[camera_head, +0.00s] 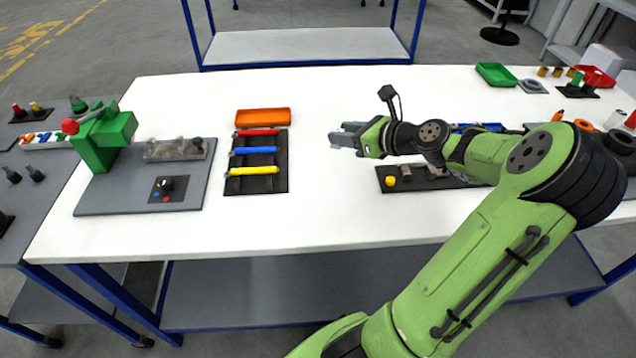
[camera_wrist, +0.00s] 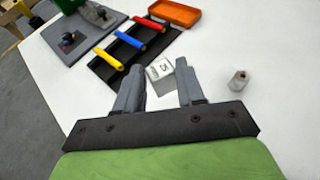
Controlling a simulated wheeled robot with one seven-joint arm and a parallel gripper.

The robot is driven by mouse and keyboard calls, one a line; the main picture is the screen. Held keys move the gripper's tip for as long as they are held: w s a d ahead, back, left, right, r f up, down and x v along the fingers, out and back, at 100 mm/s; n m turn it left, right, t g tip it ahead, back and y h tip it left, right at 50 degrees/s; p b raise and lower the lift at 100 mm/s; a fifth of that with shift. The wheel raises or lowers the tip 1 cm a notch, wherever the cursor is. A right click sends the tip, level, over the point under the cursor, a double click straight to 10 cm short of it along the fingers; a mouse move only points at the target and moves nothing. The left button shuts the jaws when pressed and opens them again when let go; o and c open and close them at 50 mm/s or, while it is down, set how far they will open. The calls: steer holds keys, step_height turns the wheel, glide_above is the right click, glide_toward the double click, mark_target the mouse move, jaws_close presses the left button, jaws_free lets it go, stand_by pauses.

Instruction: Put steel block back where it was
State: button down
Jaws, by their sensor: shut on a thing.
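My gripper (camera_head: 347,137) is over the white table, right of the tool board. In the wrist view my gripper (camera_wrist: 160,76) has its two grey fingers on either side of a small pale block (camera_wrist: 160,69) with dark marking on one face. It is shut on this block, which I take for the steel block. In the head view the block cannot be told clearly from the grey fingertips. A small grey metal piece (camera_wrist: 238,82) stands on the bare table right of the fingers in the wrist view. A black holder board (camera_head: 455,182) with a yellow piece (camera_head: 389,181) lies partly under my arm.
A black tool board (camera_head: 260,184) holds red, blue and yellow tools, with an orange tray (camera_head: 263,117) behind it. A grey plate (camera_head: 118,198) with a green press (camera_head: 103,137) is at the left. Green (camera_head: 497,73) and red (camera_head: 594,76) trays stand back right. Table between tool board and gripper is clear.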

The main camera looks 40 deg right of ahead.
step_height(320, 180, down, 10)
steer(key=b, duration=0.5)
steer(key=shift+f+b, duration=0.1)
steer(key=shift+b, duration=0.25)
steer(key=c, duration=0.7)
jaws_free()
